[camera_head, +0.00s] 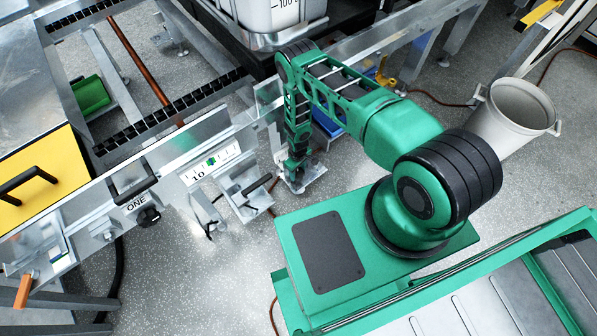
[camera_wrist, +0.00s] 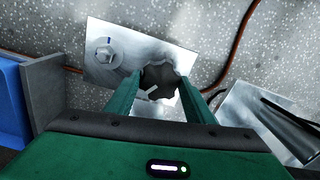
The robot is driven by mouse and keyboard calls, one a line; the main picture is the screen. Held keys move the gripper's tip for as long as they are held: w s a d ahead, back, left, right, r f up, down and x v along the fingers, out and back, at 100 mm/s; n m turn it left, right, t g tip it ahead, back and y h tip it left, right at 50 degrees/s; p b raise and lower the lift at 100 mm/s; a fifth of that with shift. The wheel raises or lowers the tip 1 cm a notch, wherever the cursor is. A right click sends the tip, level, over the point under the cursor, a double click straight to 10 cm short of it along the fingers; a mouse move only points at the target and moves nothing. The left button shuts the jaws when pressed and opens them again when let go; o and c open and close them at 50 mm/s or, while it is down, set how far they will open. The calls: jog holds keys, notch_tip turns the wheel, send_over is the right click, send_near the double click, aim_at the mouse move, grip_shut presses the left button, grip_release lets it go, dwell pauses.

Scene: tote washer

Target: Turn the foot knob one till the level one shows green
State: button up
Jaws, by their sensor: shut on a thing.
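My gripper (camera_wrist: 160,82) reaches down to a metal foot plate (camera_wrist: 205,65) on the floor. In the wrist view its two green fingers are shut on a dark, lobed foot knob (camera_wrist: 160,77) with a pale pointer mark. In the head view the foot plate (camera_head: 312,176) shows below my arm's end, and the knob is mostly hidden. A white level gauge (camera_head: 212,163) with black ticks and a small green patch is on the frame's rail. I cannot make out its bubble. A label reading ONE (camera_head: 136,203) is to its lower left.
A hex bolt (camera_wrist: 106,52) with a blue mark stands on the plate beside the knob. A blue block (camera_wrist: 12,100) and grey piece are close on the left. A metal bracket (camera_wrist: 265,120) is at the right. A grey bin (camera_head: 510,115) stands farther right on the floor.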

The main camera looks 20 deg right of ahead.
aim_at(298, 172)
jog(key=shift+d+n, duration=0.2)
jog(key=shift+n, duration=1.1)
jog(key=shift+d, duration=0.1)
jog(key=o, duration=1.1)
jog(key=shift+c, duration=0.2)
jog(key=shift+w+a+r, duration=0.1)
jog(key=shift+a+r, duration=0.1)
jog(key=shift+r, duration=0.4)
notch_tip(298, 172, up, 10)
jog(key=shift+f, duration=0.25)
